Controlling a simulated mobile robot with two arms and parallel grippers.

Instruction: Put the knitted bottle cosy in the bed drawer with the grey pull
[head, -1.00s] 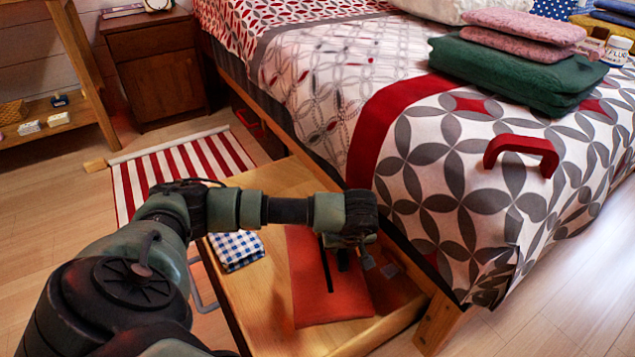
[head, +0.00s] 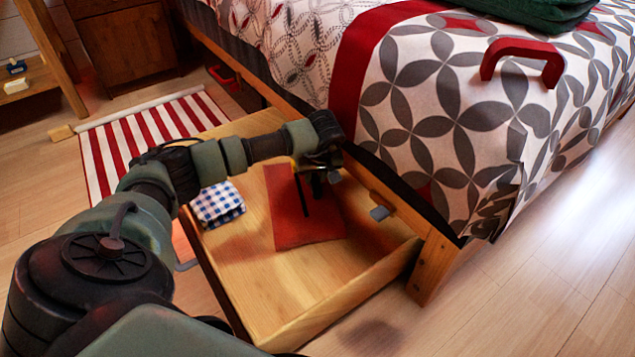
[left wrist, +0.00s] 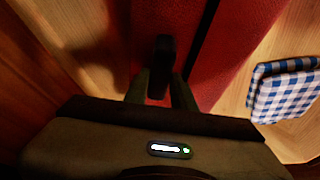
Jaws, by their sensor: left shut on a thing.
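The knitted bottle cosy (head: 290,217) looks like a flat red-orange piece with a dark stripe. It is over the inside of the open bed drawer (head: 345,290), and I cannot tell whether it touches the floor of the drawer. My left gripper (head: 318,176) is shut on it from above. In the left wrist view the red cosy (left wrist: 235,45) fills the middle, beneath the dark fingers (left wrist: 163,72). The drawer's grey pull (head: 186,266) shows partly behind my left arm. My right gripper is not in view.
A blue-and-white checked cloth (head: 217,204) lies in the drawer, left of the cosy. The bed (head: 440,110) rises behind, with a red handle-shaped thing (head: 523,55) on it. Another drawer has a red pull (head: 221,76). The drawer's front right part is bare.

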